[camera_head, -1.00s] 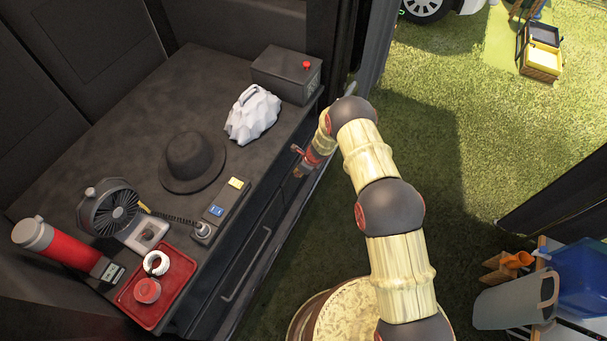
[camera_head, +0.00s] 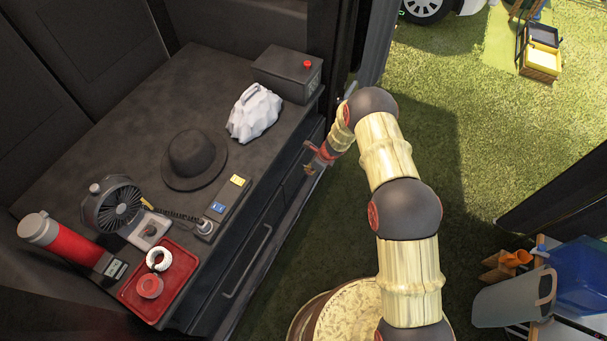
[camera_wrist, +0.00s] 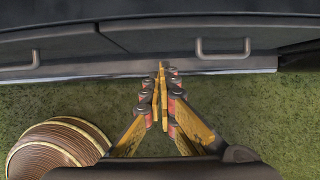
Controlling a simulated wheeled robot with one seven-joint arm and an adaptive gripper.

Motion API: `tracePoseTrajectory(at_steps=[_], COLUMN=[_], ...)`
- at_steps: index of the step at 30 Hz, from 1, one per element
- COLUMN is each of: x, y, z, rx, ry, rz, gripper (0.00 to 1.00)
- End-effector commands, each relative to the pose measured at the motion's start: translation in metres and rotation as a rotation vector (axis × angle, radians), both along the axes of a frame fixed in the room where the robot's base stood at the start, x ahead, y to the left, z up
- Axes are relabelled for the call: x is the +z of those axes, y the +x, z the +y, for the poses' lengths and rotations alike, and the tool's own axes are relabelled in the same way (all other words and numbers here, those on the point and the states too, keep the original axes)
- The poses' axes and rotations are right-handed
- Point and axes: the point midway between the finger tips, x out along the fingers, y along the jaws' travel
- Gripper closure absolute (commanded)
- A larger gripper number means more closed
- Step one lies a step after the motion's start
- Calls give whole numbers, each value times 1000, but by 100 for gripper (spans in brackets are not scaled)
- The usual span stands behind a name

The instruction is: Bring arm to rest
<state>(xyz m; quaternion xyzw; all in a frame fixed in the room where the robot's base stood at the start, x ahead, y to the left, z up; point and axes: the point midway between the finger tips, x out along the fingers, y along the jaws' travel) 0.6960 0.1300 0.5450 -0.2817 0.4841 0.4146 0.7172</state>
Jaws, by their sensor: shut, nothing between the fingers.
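My gripper (camera_head: 311,169) is in front of the dark cabinet (camera_head: 262,219), close to its drawer fronts and below the top's front edge. In the wrist view my gripper (camera_wrist: 161,70) has its two fingers together with nothing between them. The fingertips point toward the lower edge of the cabinet front (camera_wrist: 165,36). I cannot tell whether they touch it. My arm is bent, running from the round base up over the grass and down toward the cabinet.
On the cabinet top are a black hat (camera_head: 194,158), a white bag (camera_head: 255,113), a grey box (camera_head: 288,73), a fan (camera_head: 112,205), a red flask (camera_head: 62,242) and a red tray (camera_head: 182,268). Open grass (camera_head: 470,130) lies to the right.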

Motion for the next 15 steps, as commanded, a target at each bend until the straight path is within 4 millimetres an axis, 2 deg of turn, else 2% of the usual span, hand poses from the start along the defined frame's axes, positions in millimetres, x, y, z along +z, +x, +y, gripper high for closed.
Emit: tracePoseTrajectory(at_steps=[1, 6, 15], x=[12, 36, 50], y=[-5, -10, -14], z=[-5, -14, -19], rx=[-2, -1, 0], ry=[0, -1, -1], rz=[4, 5, 6], gripper=[100, 100, 100])
